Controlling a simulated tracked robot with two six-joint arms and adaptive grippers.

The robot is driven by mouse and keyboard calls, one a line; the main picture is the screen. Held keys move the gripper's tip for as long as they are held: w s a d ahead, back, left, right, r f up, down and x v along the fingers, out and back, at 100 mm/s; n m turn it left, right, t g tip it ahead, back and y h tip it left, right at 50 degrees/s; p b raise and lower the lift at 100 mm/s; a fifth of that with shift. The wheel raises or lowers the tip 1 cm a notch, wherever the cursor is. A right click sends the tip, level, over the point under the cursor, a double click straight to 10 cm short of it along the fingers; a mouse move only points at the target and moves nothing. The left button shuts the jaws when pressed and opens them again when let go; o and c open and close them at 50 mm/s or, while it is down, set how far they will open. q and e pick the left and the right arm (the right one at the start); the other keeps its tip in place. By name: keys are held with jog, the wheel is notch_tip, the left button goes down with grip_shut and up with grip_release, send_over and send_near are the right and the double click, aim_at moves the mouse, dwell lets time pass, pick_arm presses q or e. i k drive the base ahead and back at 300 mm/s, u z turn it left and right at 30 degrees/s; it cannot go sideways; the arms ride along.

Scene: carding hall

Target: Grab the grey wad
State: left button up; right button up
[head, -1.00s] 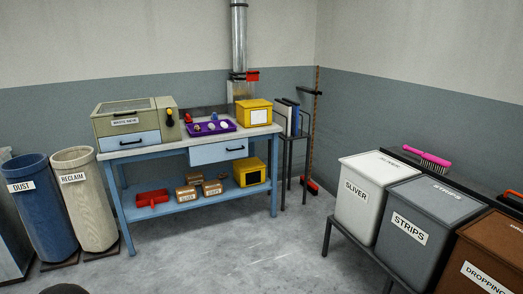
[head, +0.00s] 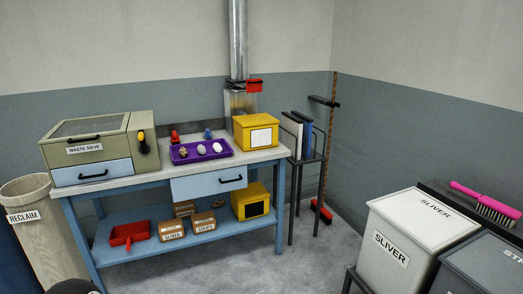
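A purple tray (head: 184,160) lies on the blue workbench (head: 120,169) in the head view. Three small wads sit in it in a row. The left one (head: 184,152) looks brownish, and the middle one (head: 201,149) and the right one (head: 217,147) look pale. They are too small for me to tell surely which is grey. Neither of my grippers is in view.
A waste sieve box (head: 95,150) stands left of the tray and a yellow box (head: 256,133) right of it. Small red and blue items stand behind the tray. A reclaim bin (head: 50,240) is at left, a sliver bin (head: 405,240) at right.

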aim_at(200, 149)
jog(key=u, duration=0.2)
jog(key=i, duration=1.4)
jog(key=u, duration=0.75)
jog(key=i, duration=1.5)
jog(key=u, duration=0.4)
